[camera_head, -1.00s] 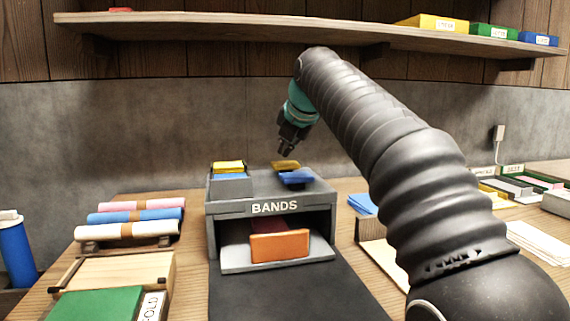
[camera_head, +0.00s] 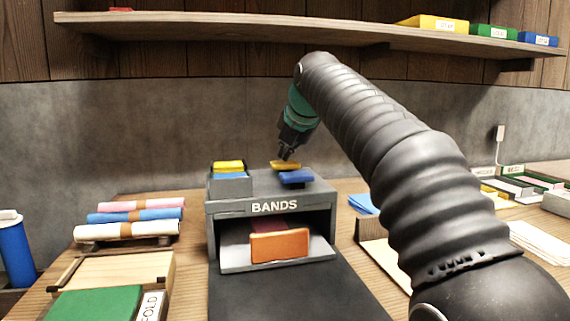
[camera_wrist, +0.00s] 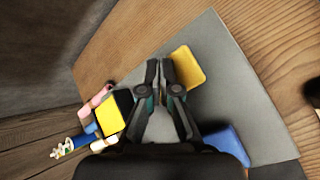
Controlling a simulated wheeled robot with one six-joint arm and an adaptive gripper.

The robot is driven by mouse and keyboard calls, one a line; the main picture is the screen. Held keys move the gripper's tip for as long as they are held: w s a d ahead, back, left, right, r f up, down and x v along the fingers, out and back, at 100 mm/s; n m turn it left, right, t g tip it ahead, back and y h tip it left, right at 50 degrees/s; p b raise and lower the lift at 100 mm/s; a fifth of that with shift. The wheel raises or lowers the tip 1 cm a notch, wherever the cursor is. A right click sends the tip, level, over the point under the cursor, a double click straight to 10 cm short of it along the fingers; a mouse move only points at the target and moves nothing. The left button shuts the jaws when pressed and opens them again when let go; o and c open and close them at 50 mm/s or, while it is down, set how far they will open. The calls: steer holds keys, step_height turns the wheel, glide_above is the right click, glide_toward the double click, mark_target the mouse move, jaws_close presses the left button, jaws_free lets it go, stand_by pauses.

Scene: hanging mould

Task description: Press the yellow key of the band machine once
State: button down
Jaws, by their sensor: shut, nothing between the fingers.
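The band machine (camera_head: 219,207) is a grey box labelled BANDS on the table. The yellow key (camera_head: 285,165) is on its top, behind the blue key (camera_head: 297,177). My gripper (camera_head: 286,157) points down with its fingers shut and empty, its tips right at the yellow key. I cannot tell whether they touch it. In the wrist view, the closed fingertips (camera_wrist: 162,62) appear beside the yellow key (camera_wrist: 188,68), slightly overlapping its left edge. The blue key (camera_wrist: 228,142) is lower right there, partly hidden by my gripper.
A holder with yellow and blue pieces (camera_head: 228,168) stands at the machine's top left. An orange block (camera_head: 280,245) sits in the machine's front opening. Rolled bundles (camera_head: 135,217) lie to the left. A shelf (camera_head: 250,22) runs above, and a wall is behind.

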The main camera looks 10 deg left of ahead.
mark_target(286, 163)
steer(key=shift+f+b, duration=0.65)
steer(key=shift+f, duration=0.2)
stand_by(0.7)
stand_by(0.4)
steer(key=shift+r+p, duration=1.3)
steer(key=shift+p, duration=0.1)
step_height(286, 163, up, 3)
steer(key=p, duration=0.2)
steer(key=shift+p, duration=0.3)
steer(key=shift+r, duration=1)
